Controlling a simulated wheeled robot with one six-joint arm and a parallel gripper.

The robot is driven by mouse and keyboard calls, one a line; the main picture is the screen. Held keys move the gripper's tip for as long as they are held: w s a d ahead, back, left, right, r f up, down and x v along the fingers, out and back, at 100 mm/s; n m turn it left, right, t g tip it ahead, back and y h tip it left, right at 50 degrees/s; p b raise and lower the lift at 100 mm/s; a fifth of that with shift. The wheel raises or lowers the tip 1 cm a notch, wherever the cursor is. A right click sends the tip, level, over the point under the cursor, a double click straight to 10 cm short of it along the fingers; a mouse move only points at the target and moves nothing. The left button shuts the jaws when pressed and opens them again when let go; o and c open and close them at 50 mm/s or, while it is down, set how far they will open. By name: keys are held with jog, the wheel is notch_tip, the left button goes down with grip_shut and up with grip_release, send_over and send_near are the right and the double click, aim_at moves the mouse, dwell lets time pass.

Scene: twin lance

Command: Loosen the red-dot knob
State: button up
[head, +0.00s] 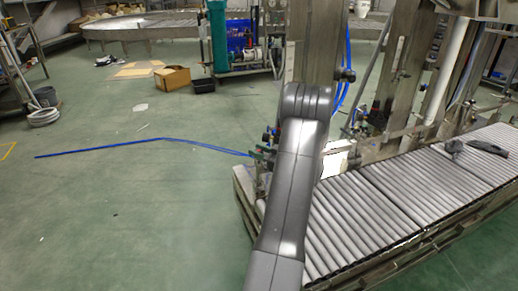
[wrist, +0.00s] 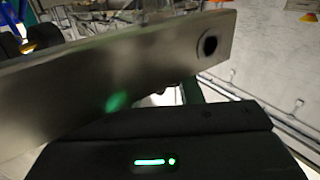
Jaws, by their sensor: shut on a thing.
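My gripper (wrist: 165,118) shows in the wrist view as a dark body with a green light along the bottom. Its fingertips are hidden behind this body and are close against the underside of a metal plate (wrist: 110,75). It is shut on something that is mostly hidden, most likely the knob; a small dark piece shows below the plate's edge. No red dot can be made out. In the head view my grey arm reaches up to the metal column (head: 315,45) and covers my gripper. A black knob (head: 347,75) sticks out on the column's right side; its marking is too small to tell.
A roller conveyor (head: 400,200) runs along the right, with a dark tool (head: 488,148) lying on it. A blue hose (head: 140,143) lies on the green floor at left. A cardboard box (head: 172,78) stands farther back. The left floor is mostly clear.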

jog(key=shift+r+n+g+y+p, duration=0.1)
jog(key=shift+n+g+y+p, duration=0.75)
jog(key=shift+g, duration=0.85)
jog(key=shift+n+g, duration=0.3)
jog(key=shift+n, duration=0.15)
jog(key=o, duration=1)
jog(key=p+v, duration=0.3)
jog(key=v, duration=1)
jog(key=shift+s+d+f, duration=0.15)
jog(key=shift+d+f, duration=0.05)
jog(key=shift+d, duration=0.15)
